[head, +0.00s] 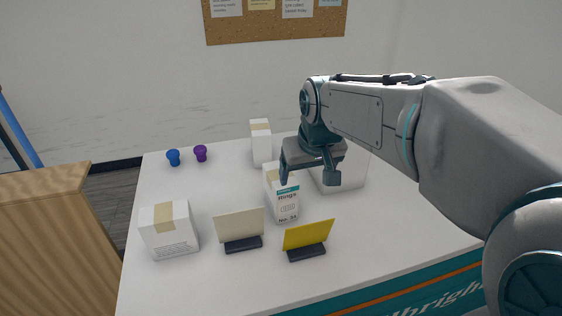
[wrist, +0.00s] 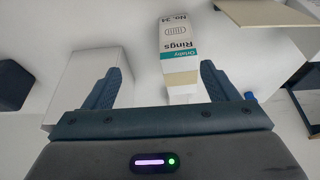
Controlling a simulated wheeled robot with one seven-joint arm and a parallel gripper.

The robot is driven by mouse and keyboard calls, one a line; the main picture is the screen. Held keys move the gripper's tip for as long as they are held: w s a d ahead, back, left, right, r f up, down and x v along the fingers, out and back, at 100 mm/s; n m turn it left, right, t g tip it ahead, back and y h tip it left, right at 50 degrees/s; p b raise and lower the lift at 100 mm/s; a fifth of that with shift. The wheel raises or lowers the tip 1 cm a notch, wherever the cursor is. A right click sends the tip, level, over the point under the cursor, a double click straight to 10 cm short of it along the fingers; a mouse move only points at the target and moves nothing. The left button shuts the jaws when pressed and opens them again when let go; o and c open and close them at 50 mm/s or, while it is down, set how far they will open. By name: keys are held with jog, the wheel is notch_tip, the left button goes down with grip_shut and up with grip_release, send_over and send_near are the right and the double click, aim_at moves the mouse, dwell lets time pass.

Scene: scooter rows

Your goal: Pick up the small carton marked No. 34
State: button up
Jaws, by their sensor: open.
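The small carton marked No. 34 (head: 286,203) stands upright on the white table in the head view. It is white with a teal band, the word "Rings" and a tan tape strip on top. My gripper (head: 309,178) is open above and around the carton's upper part in this view; whether the fingers reach below its top I cannot tell. In the wrist view the carton (wrist: 178,45) shows between the open fingers of my gripper (wrist: 160,85), nearer the right finger. Its print appears upside down there. I see no contact with either finger.
A white box (head: 345,172) stands close behind my gripper, partly hidden. A taller white carton (head: 261,143) is at the back, another box (head: 170,232) at the left. A cream card (head: 240,226) and yellow card (head: 308,235) stand in front.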

jog(key=r+n, duration=0.1)
send_over(279, 181)
jog(key=s+d, duration=0.1)
jog(key=s, duration=0.1)
jog(key=shift+w+d+r+y, duration=0.15)
jog(key=shift+w+y, duration=0.05)
jog(key=shift+y, duration=0.2)
jog(key=x, duration=0.8)
jog(key=shift+w+r+p, duration=0.1)
jog(key=shift+w+p, duration=0.1)
jog(key=shift+p, duration=0.2)
jog(key=x, duration=0.3)
jog(key=p+x, duration=0.1)
jog(key=x, duration=0.1)
jog(key=shift+w+d, duration=0.15)
jog(key=shift+d, duration=0.1)
jog(key=shift+w+f, duration=0.1)
jog(key=shift+f, duration=0.15)
jog(key=shift+f, duration=0.25)
jog(key=c, duration=1.2)
